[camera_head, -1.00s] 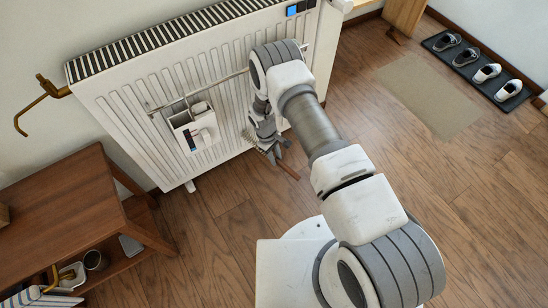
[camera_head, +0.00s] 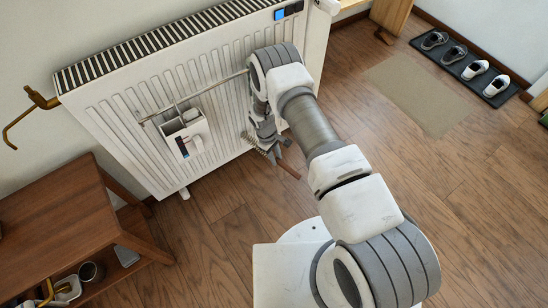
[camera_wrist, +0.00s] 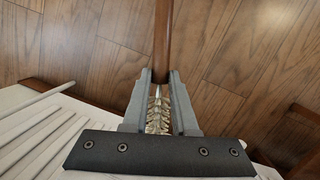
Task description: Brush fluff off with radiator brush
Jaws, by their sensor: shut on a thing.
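The radiator brush has a brown wooden handle (camera_head: 289,169) and a pale bristled part (camera_head: 249,138). My gripper (camera_head: 275,152) is shut on it, low in front of the white ribbed radiator (camera_head: 122,115). In the wrist view, my gripper's fingers (camera_wrist: 160,80) close around the brush; the handle (camera_wrist: 163,35) points away over the floor and the bristles (camera_wrist: 158,112) lie between the fingers. I cannot tell whether the bristles touch the radiator. I cannot make out any fluff; my arm hides part of the radiator's front.
A rail (camera_head: 215,88) carries a white holder (camera_head: 187,132) on the radiator front. A wooden side table (camera_head: 45,210) stands at the left, near a brass hook (camera_head: 32,105). A shoe mat (camera_head: 452,61) and beige rug (camera_head: 415,95) lie at the upper right.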

